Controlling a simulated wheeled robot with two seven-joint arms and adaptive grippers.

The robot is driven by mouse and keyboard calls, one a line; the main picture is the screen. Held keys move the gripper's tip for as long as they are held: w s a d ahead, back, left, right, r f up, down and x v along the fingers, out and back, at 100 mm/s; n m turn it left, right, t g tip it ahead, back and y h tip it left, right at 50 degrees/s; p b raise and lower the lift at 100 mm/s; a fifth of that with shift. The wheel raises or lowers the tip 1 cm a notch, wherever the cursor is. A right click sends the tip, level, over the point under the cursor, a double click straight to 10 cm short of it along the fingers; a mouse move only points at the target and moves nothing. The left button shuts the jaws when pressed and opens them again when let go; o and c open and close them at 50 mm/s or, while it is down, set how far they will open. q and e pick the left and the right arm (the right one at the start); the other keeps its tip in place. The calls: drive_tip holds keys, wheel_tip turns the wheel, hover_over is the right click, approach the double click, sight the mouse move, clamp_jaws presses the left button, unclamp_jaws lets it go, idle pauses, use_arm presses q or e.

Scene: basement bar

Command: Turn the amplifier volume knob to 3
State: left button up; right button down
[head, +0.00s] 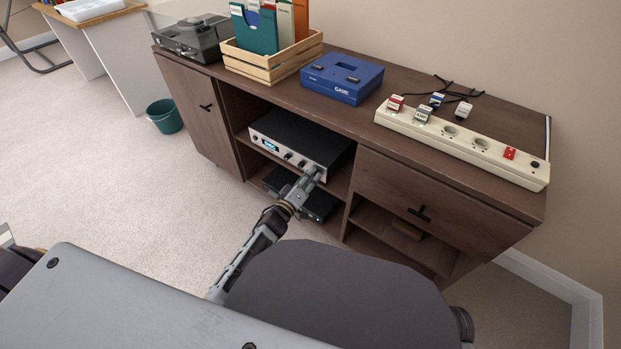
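The amplifier (306,132) sits on the upper open shelf of the cabinet, with a black top and a silver front. Its front has a small lit display (271,146) and small dark controls to the right of it. The volume knob cannot be made out; that right end is hidden behind the fingers. The display's digits are too small to read. I cannot tell whether the fingers are closed on anything.
The cabinet top (335,54) holds a turntable (196,38), a wooden crate (262,62), a blue game console (341,78) and a power strip (462,148). Carpet (130,190) at the left is clear.

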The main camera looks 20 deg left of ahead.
use_arm(q)
clamp_jaws()
